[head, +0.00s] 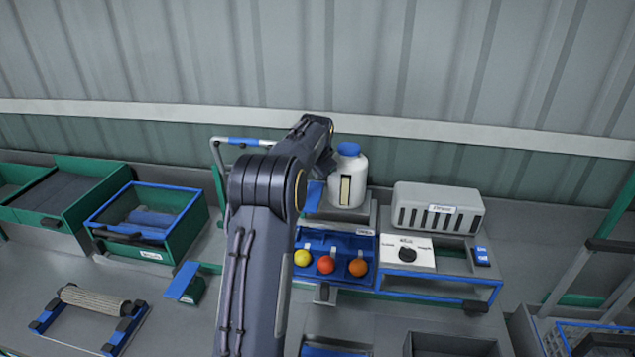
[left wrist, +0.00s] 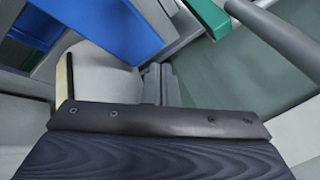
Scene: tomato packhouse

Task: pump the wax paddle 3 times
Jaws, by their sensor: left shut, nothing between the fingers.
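The white wax bottle (head: 357,186) with a blue cap stands upright at the back of the bench, with a pale level strip on its front. A blue flat paddle (head: 313,196) shows just left of it, partly hidden by my arm. It is the large blue plate in the left wrist view (left wrist: 120,28). My left gripper (head: 322,172) points down beside the bottle, near the paddle. Its fingers (left wrist: 161,84) are shut and empty in the left wrist view. I cannot tell whether they touch the paddle. My right gripper is not in view.
A blue tray (head: 343,243) holds a yellow, a red and an orange tomato. A white dial box (head: 407,254) and a grey slotted box (head: 438,208) stand right of it. Green bins (head: 182,225) and a roller (head: 95,299) lie left. A wall (head: 450,70) closes the back.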

